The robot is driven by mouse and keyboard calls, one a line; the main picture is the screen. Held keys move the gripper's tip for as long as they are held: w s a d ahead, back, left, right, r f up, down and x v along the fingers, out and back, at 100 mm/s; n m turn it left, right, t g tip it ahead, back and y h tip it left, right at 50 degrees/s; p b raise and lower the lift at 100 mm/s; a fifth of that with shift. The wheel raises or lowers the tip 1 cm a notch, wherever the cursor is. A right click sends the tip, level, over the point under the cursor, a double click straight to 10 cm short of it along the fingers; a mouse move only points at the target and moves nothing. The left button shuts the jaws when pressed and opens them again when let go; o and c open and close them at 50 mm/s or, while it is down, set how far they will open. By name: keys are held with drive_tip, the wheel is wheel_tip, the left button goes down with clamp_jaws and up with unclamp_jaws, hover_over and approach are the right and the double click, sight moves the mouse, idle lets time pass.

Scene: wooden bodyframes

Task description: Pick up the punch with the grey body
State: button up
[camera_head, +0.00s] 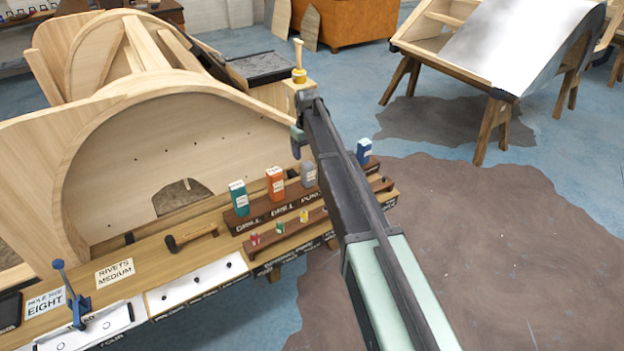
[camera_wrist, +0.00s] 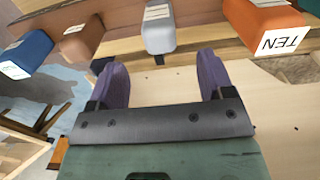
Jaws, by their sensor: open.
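The punch with the grey body (camera_head: 308,174) stands upright on the dark wooden rack, right of the orange one, with a white label on top. In the wrist view the grey punch (camera_wrist: 158,30) is ahead of the gap between my fingers, apart from them. My gripper (camera_wrist: 162,66) is open and empty, its two purple fingers spread. In the head view my gripper (camera_head: 298,140) hangs above and behind the rack, partly hidden by my arm.
An orange block (camera_head: 276,184) and a teal block (camera_head: 239,198) stand left of the grey punch, a blue one (camera_head: 364,150) to its right. A brown block (camera_wrist: 82,38) shows in the wrist view. A curved wooden bodyframe (camera_head: 150,150) rises behind the bench.

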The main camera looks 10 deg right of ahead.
sight(308, 163)
wheel_tip(308, 163, down, 9)
drive_tip(key=b, duration=0.7)
drive_tip(key=shift+w+r, duration=0.15)
drive_tip(key=shift+r, duration=0.25)
drive_tip(key=shift+c, duration=0.3)
drive_tip(key=c, duration=1.1)
drive_tip(key=shift+c, duration=0.2)
drive_tip(key=shift+p, duration=0.3)
